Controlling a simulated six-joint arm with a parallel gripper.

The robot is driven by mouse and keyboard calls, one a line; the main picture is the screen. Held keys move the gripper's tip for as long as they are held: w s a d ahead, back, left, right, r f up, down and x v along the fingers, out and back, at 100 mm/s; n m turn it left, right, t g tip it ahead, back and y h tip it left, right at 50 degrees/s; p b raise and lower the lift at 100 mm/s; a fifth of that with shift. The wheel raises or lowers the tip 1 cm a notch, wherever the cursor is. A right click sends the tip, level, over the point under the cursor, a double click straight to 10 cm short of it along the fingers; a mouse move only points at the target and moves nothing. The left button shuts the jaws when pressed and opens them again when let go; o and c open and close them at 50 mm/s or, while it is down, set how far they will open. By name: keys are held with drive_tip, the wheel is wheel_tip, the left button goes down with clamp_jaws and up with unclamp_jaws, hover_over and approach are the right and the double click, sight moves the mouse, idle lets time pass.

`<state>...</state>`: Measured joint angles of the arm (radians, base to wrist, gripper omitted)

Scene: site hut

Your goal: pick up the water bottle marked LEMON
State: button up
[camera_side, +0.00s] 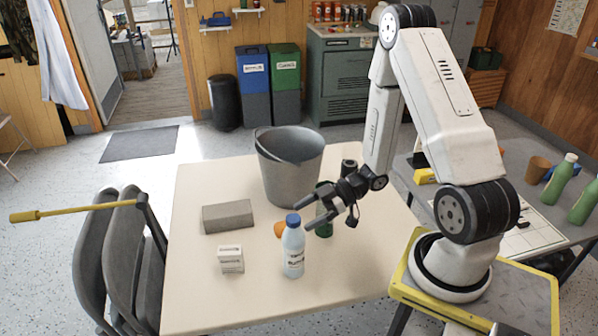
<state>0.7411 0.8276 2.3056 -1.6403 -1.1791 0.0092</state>
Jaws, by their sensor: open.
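A clear, pale bottle with a blue cap (293,250) stands upright near the front of the cream table. Its label has dark print too small to read, so I cannot tell if it says LEMON. A green bottle (324,228) stands just behind it to the right, partly hidden by my gripper. My gripper (307,209) is open and empty. It points left, above and behind the blue-capped bottle, with its fingers at the green bottle's upper part. I cannot tell whether they touch it.
Green bottles (561,180) stand on the right table. The table's front right is clear.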

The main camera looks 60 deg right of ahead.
sight(286, 227)
drive_tip(key=shift+w+a+f, duration=0.15)
drive_tip(key=shift+w+a, duration=0.05)
drive_tip(key=shift+a, duration=0.05)
drive_tip(key=shift+x, duration=2.55)
clamp_jaws()
